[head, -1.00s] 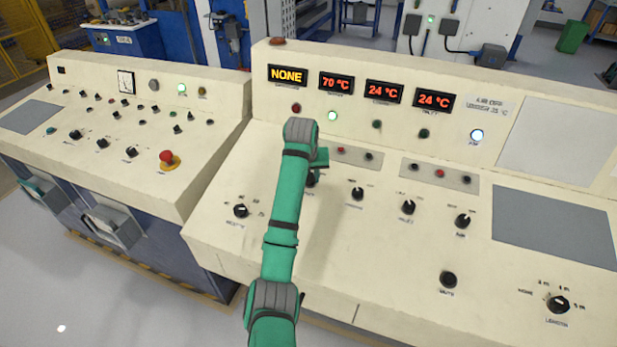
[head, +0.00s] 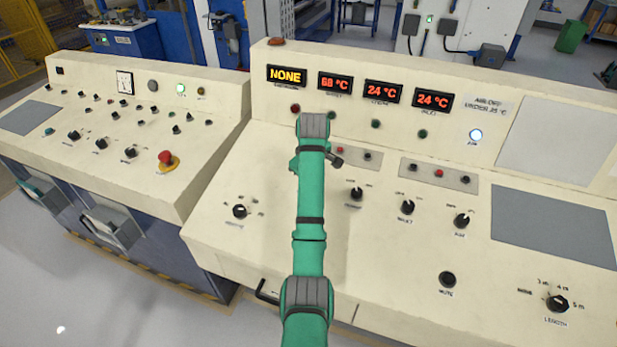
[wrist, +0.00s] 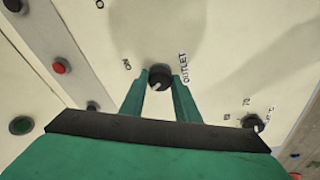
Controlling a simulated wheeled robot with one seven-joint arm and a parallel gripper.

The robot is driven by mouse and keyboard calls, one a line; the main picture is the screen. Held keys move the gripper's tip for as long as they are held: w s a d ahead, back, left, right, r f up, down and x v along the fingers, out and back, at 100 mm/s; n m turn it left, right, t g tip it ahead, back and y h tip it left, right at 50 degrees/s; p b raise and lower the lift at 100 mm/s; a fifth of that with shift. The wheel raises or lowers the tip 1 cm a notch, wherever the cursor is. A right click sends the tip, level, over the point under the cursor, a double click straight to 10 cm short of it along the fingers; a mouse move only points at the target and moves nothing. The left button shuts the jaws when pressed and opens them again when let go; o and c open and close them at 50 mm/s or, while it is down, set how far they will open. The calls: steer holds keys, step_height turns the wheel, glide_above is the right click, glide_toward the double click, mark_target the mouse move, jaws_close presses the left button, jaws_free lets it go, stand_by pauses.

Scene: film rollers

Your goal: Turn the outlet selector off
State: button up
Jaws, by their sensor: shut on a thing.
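The outlet selector (wrist: 160,77) is a small round black knob with a white pointer mark, in the upper middle of the wrist view. OUTLET is printed to its right and ON to its left. The mark points to the lower left. My gripper (wrist: 159,86) has its green fingers on either side of the knob and is shut on it. In the head view my green arm covers this knob and the gripper's fingertips. The second display (head: 335,83) reads 68 °C. The lamp below it (head: 333,114) looks dark.
Another black knob (wrist: 250,122) with a 70 mark sits close to my gripper's right side. More knobs, such as this one (head: 408,207), run along the sloping console to the right. A red emergency button (head: 166,157) stands on the left console.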

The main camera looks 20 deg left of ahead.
steer(key=shift+n, duration=0.4)
steer(key=o, duration=1)
steer(key=shift+o, duration=0.2)
steer(key=shift+r, duration=0.15)
steer(key=shift+r, duration=0.3)
steer(key=v, duration=1)
